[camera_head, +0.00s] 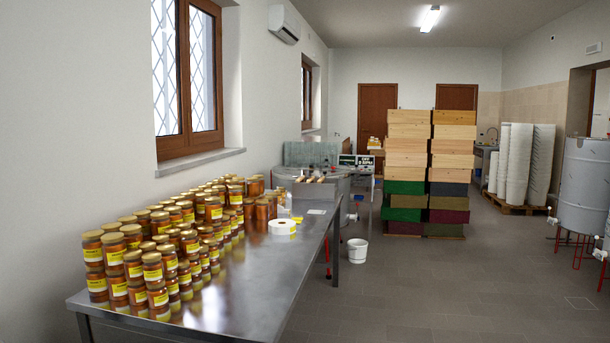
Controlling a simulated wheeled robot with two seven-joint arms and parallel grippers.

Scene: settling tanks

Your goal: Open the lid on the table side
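A large round steel vessel (355,183) stands just beyond the far end of the steel table (255,280). Its top is partly hidden by things in front of it, and I cannot make out a lid or its state there. A steel tank (585,185) stands on red legs at the right edge. Its upper rim shows, but I cannot tell whether a lid is on it. Neither of my grippers is in view.
Many honey jars (160,250) crowd the table's left side, with a white label roll (282,227) near them. A white bucket (357,250) stands on the floor. Stacked wooden boxes (455,160) and white buckets (541,165) stand behind. The floor (450,300) at front right is clear.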

